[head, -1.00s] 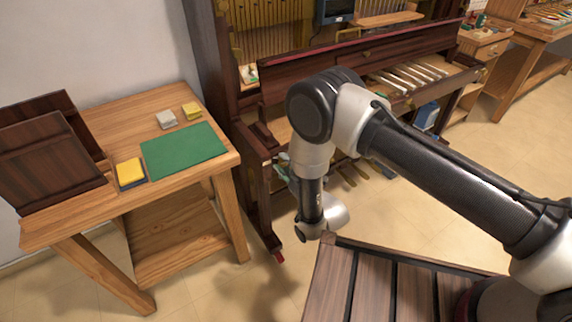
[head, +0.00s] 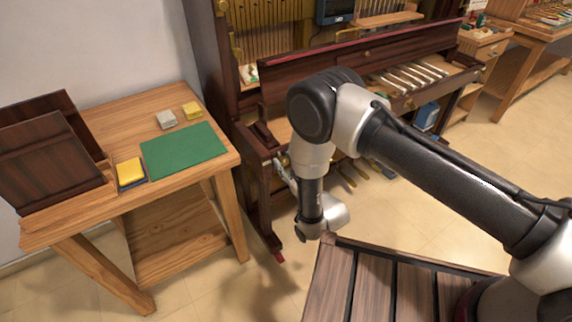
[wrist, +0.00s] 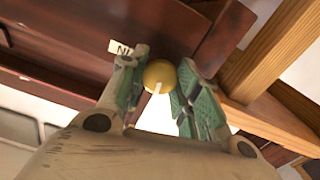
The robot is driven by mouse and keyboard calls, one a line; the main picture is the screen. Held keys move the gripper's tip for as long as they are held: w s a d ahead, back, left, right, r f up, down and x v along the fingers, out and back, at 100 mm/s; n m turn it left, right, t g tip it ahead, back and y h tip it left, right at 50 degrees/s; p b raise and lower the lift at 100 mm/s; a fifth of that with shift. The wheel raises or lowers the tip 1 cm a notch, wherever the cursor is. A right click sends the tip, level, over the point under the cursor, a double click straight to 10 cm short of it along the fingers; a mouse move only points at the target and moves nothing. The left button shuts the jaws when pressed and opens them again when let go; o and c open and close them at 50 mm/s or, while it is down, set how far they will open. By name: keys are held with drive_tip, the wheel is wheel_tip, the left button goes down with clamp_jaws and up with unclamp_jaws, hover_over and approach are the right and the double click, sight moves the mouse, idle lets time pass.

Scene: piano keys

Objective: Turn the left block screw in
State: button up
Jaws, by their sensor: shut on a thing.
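The left block screw (wrist: 159,75) shows in the wrist view as a round brass head with a pale slot, beside dark red-brown wood. My gripper (wrist: 162,73) has its two green-padded fingers on either side of the head and is shut on it. In the head view my gripper (head: 281,168) is at the left end of the piano (head: 264,140), below the keyboard level. The screw is hidden there. The screw's shaft and its depth cannot be seen.
A small white label (wrist: 122,47) with letters is on the wood by the screw. A wooden table (head: 110,205) with a green mat (head: 185,150), cloths and dark panels stands close on the left. A slatted bench top (head: 375,290) is in front. Open floor lies to the right.

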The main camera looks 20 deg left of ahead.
drive_tip(key=m, duration=1.4)
drive_tip(key=shift+f+m, duration=0.1)
drive_tip(key=shift+m, duration=0.2)
drive_tip(key=m, duration=0.4)
drive_tip(key=shift+m, duration=0.7)
drive_tip(key=o, duration=1.1)
drive_tip(key=shift+c, duration=0.2)
drive_tip(key=shift+s+d, duration=0.1)
